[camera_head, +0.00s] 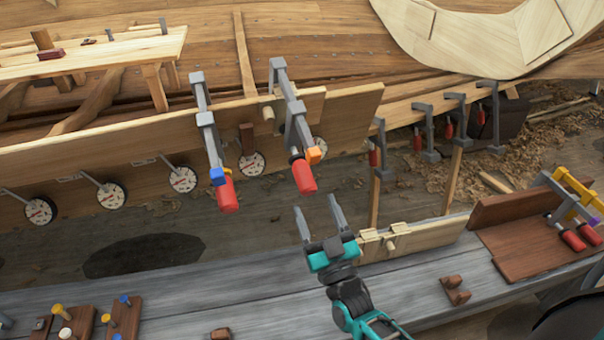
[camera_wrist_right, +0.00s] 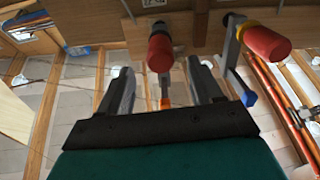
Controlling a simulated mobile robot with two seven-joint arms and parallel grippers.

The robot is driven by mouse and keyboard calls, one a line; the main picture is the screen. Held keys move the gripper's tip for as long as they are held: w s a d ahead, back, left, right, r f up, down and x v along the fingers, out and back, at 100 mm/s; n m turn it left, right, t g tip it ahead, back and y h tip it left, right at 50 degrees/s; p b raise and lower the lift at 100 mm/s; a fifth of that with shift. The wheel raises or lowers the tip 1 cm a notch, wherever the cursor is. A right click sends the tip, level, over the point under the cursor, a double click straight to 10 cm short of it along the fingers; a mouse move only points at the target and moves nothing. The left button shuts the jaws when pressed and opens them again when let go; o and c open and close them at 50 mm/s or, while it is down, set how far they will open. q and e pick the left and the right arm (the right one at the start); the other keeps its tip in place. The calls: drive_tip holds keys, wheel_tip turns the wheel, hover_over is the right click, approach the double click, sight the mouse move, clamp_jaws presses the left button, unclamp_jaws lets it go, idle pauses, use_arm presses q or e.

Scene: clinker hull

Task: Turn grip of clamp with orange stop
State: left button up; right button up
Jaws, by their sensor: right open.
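The clamp with the orange stop (camera_head: 314,155) hangs over the plank's top edge, its red grip (camera_head: 303,176) pointing down toward the viewer. My right gripper (camera_head: 317,203) is open and empty, its two fingers pointing up at that grip from just below. In the right wrist view the red grip (camera_wrist_right: 160,52) lies beyond and between the open fingers (camera_wrist_right: 160,66), with the orange stop (camera_wrist_right: 165,103) also showing between them. I see no contact. A second clamp with a blue stop (camera_head: 218,176) and red grip (camera_head: 228,195) hangs to the left. My left gripper is not in view.
Several round dials (camera_head: 183,179) line the plank (camera_head: 350,115). A grey bench (camera_head: 190,300) runs along the front, with a wooden block (camera_head: 410,240) right of my gripper. Yellow clamps (camera_head: 575,190) stand at far right. Smaller red-handled clamps (camera_head: 455,110) hang behind.

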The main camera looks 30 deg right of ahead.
sight(304, 176)
drive_tip(key=x, duration=0.8)
drive_tip(key=shift+w+r, duration=0.1)
drive_tip(key=shift+w, duration=0.1)
drive_tip(key=c, duration=1.1)
